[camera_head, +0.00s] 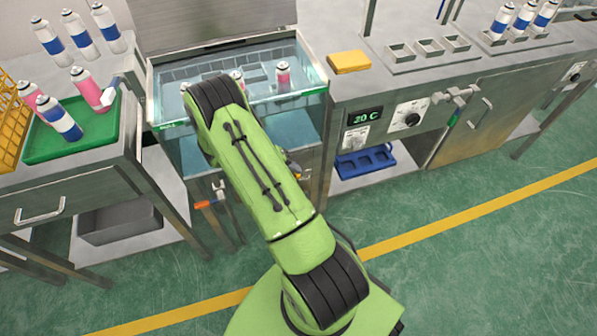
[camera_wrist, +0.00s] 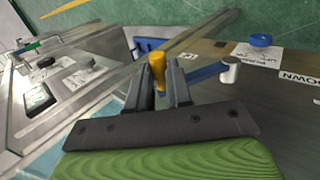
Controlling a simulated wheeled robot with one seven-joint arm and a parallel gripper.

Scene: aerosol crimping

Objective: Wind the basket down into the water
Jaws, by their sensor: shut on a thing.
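My gripper (camera_wrist: 159,60) is shut on the yellow-orange crank knob (camera_wrist: 157,73) in the wrist view. A blue crank arm (camera_wrist: 206,73) runs from the knob to a pale round hub (camera_wrist: 229,71) on its right. In the head view, my arm covers the gripper and most of the crank. The glass-walled water tank (camera_head: 312,77) stands behind my arm. Inside it are the basket (camera_head: 262,75) and a few pink-and-white cans (camera_head: 283,76). My arm hides part of the basket, and I cannot tell its exact depth against the water.
A label reading DOWN (camera_wrist: 301,77) is right of the hub. A green tray (camera_head: 60,146) with cans is on the left bench. A yellow sponge-like block (camera_head: 349,62) lies right of the tank, above a 20 C display (camera_head: 364,115). An orange-handled valve (camera_head: 204,204) is low at the tank's front.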

